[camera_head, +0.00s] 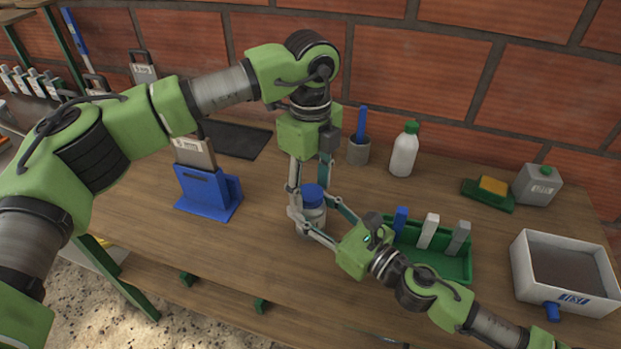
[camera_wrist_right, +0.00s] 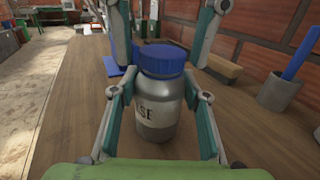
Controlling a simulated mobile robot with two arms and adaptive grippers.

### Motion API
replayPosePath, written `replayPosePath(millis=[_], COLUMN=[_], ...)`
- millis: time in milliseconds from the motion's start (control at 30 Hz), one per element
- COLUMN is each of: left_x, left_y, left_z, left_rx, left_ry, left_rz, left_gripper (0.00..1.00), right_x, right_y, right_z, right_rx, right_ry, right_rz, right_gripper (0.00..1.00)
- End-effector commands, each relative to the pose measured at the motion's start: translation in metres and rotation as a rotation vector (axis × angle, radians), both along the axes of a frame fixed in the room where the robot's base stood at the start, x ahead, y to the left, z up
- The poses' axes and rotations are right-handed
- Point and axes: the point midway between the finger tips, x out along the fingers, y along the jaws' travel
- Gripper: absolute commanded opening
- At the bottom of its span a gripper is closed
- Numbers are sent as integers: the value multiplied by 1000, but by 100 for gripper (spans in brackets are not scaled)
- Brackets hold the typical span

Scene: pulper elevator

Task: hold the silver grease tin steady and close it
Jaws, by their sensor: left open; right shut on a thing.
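In the head view the tin (camera_head: 311,216) is partly hidden by the grippers. My right gripper (camera_wrist_right: 160,112) is shut on the tin's body from both sides. My left gripper (camera_head: 311,190) comes down from above, its open fingers on either side of the blue lid.
A blue holder (camera_head: 208,192) stands left of the tin. A green tray (camera_head: 440,262) with several upright blocks is close on the right. A grey cup (camera_head: 358,151) and white bottle (camera_head: 404,152) stand behind. A white basin (camera_head: 520,262) is at far right.

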Motion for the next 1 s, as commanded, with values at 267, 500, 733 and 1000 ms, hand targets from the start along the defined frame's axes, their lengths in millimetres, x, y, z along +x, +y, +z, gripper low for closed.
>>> replayPosePath(millis=[267, 500, 733, 1000], left_x=[0, 0, 0, 0], left_y=[0, 0, 0, 0], left_z=[0, 0, 0, 0], left_rx=[0, -1, 0, -1], left_ry=[0, -1, -1, 0], left_rz=[0, -4, -235, -738], left_gripper=[22, 8, 8, 8], right_x=[0, 0, 0, 0], right_y=[0, 0, 0, 0], right_z=[0, 0, 0, 0], right_rx=[0, 0, 0, 0], right_ry=[0, 0, 0, 0], right_rz=[0, 0, 0, 0], right_gripper=[0, 0, 0, 0])
